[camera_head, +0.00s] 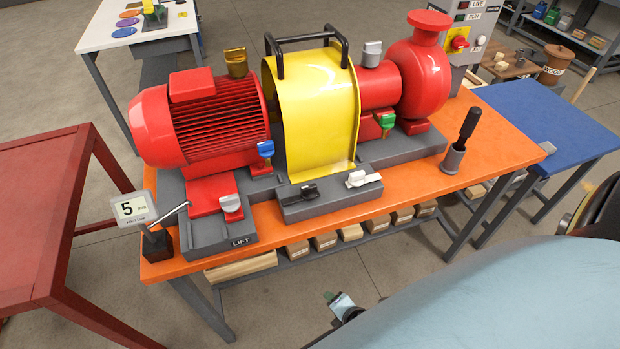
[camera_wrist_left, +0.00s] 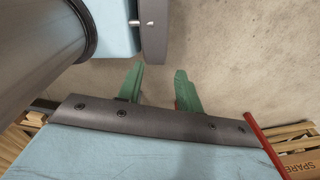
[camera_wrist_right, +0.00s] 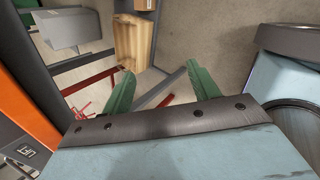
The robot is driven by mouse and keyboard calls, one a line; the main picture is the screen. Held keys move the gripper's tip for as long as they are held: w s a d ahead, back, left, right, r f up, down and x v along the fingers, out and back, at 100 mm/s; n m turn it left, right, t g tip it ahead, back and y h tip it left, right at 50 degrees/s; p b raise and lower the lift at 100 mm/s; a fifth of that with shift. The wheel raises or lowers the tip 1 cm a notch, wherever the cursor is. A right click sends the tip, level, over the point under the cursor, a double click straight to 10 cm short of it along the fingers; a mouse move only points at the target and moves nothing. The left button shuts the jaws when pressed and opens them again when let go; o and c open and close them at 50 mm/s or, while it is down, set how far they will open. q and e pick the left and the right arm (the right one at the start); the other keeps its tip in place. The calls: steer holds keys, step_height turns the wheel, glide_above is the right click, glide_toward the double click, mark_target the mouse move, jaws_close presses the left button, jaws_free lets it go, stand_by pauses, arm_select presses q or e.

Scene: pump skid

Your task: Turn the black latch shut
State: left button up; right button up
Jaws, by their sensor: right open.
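The black latch (camera_head: 310,191) sits on the left part of a grey block (camera_head: 330,204) at the front foot of the yellow guard (camera_head: 315,110). Its short handle lies roughly along the block. A white latch (camera_head: 358,179) sits on the right part of the same block. My left gripper (camera_wrist_left: 159,72) is open and empty above bare floor in the left wrist view. My right gripper (camera_wrist_right: 160,71) is open and empty in the right wrist view, with the orange bench's edge at left. Neither gripper's fingers show clearly in the head view, and neither is at the latch.
The orange bench (camera_head: 400,205) carries a red motor (camera_head: 190,120) and a red pump (camera_head: 422,80). A display stand (camera_head: 135,208) is at the front left. A black-handled tool stands in a grey cup (camera_head: 453,159) at right. A red table (camera_head: 40,210) is at left.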

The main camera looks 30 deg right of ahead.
steer(key=w+r+n+t+p, duration=0.25)
steer(key=w+r+n, duration=0.35)
steer(key=r, duration=0.7)
steer(key=n+t+h+p, duration=0.2)
steer(key=n+t, duration=0.2)
steer(key=n, duration=0.3)
glide_toward(309, 187)
steer(key=shift+g, duration=0.35)
steer(key=x, duration=0.7)
steer(key=b+x, duration=0.1)
steer(key=x, duration=0.2)
steer(key=shift+w+r, duration=0.25)
arm_select(q)
steer(key=r, duration=0.1)
steer(key=w+r, duration=0.1)
steer(key=r, duration=0.1)
steer(key=w+r, duration=0.1)
steer(key=shift+a+r, duration=0.15)
steer(key=shift+r, duration=0.2)
arm_select(e)
jaws_close()
